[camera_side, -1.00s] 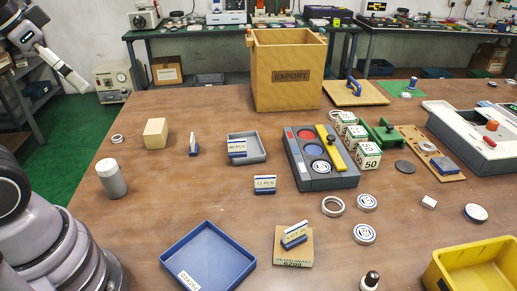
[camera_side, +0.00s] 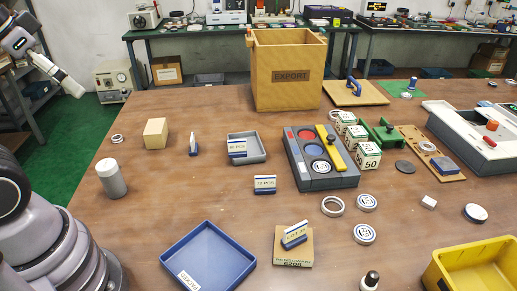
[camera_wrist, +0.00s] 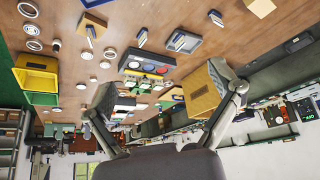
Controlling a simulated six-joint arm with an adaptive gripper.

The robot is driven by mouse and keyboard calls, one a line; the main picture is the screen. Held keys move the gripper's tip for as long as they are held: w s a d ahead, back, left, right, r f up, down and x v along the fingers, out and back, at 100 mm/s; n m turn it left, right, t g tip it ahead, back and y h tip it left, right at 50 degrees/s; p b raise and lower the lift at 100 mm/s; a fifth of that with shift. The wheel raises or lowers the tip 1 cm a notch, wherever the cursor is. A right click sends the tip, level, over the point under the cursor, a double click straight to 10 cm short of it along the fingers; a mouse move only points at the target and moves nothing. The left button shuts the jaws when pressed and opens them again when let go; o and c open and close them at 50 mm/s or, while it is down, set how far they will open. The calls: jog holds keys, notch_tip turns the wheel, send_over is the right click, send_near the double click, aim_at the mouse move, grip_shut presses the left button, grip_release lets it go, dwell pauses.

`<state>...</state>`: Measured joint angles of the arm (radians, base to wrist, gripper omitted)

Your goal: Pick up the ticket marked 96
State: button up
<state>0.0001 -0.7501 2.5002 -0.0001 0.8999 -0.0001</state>
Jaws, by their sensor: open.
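Several small tickets stand in blue holders. One ticket (camera_side: 295,229), with print that looks like "LOT" and a number too small to read surely, leans on a cardboard box marked 6206 (camera_side: 293,256). Another ticket (camera_side: 265,181) reading "PCS" stands on the bare table. A third ticket (camera_side: 237,146) stands at the grey tray (camera_side: 260,149). A fourth ticket (camera_side: 193,141) is edge-on, its face hidden. I cannot surely pick out the 96. My gripper (camera_side: 72,86) is at the upper left, raised and far from all tickets. In the wrist view my gripper (camera_wrist: 162,90) is open and empty.
A blue tray (camera_side: 207,252) lies at the front, a yellow bin (camera_side: 470,280) at the front right. A wooden EXPORT crate (camera_side: 287,82) stands at the back. A grey cylinder (camera_side: 111,179) and wooden block (camera_side: 155,132) stand left. Several rings lie right of centre.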

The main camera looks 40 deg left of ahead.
jog(key=c, duration=0.9)
jog(key=shift+o, duration=0.2)
jog(key=w+a+f+m+g+y, duration=0.9)
jog(key=w+a+f+m+y, duration=0.15)
jog(key=w+a+y, duration=0.5)
jog(key=m+t, duration=1.2)
jog(key=t, duration=0.1)
send_near(192, 137)
jog(key=s+a+r, duration=0.2)
jog(key=s+r, duration=0.2)
jog(key=r, duration=0.4)
jog(key=d+f+m+t+h, duration=0.1)
jog(key=f, duration=0.2)
jog(key=d+f+m+t, duration=0.1)
jog(key=f+m, duration=0.1)
jog(key=f, duration=0.1)
jog(key=f+m+t+h, duration=0.1)
jog(key=f, duration=0.1)
jog(key=shift+s+d+f+m+h, duration=0.2)
jog(key=shift+d+f+m+h, duration=0.05)
jog(key=shift+d+f+h, duration=0.15)
jog(key=x, duration=1.3)
jog(key=shift+w+a+r, duration=0.1)
jog(key=shift+w+a, duration=0.05)
jog(key=shift+w, duration=0.1)
